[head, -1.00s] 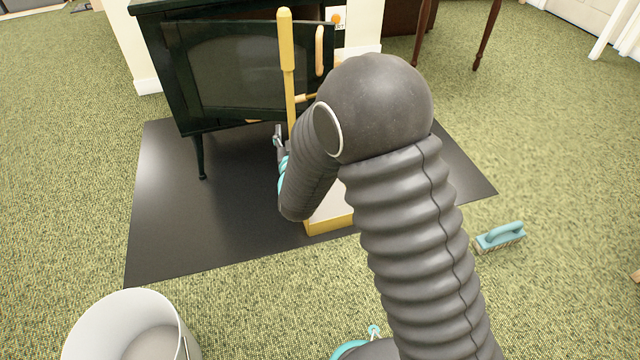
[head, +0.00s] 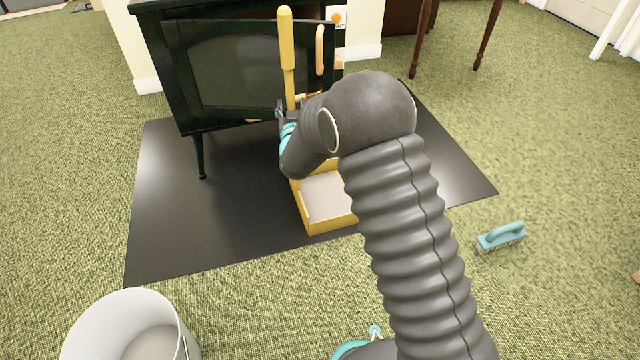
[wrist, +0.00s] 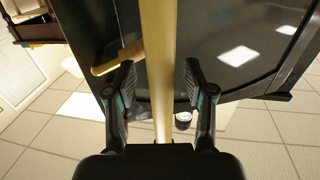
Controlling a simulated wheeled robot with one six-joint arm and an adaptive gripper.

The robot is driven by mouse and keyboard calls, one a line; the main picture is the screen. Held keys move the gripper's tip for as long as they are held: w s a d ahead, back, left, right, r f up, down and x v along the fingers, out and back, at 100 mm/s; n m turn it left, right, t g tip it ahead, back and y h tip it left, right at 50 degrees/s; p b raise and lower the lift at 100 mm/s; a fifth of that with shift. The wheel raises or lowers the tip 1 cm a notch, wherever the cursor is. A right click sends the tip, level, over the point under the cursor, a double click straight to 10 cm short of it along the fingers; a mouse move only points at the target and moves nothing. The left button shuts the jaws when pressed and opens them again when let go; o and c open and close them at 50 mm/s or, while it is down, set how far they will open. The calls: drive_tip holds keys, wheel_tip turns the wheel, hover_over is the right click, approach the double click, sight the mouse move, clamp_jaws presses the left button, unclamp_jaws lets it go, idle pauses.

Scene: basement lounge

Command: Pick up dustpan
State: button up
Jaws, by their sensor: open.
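The yellow dustpan (head: 327,225) stands on the black floor mat in front of the stove. Its long upright handle (head: 286,60) rises above the pan, and my arm hides part of the pan. My gripper (head: 290,112) is at the handle's lower part in the head view. In the wrist view, the yellow handle (wrist: 157,60) runs between the two open fingers of my gripper (wrist: 157,88).
The black stove (head: 235,75), its door ajar, stands close behind the handle. The dark mat (head: 175,235) lies beneath. A white bucket (head: 130,325) is at the front left, and a teal brush (head: 500,237) lies on the carpet at the right.

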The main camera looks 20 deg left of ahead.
clamp_jaws()
drive_tip(key=shift+r, duration=0.2)
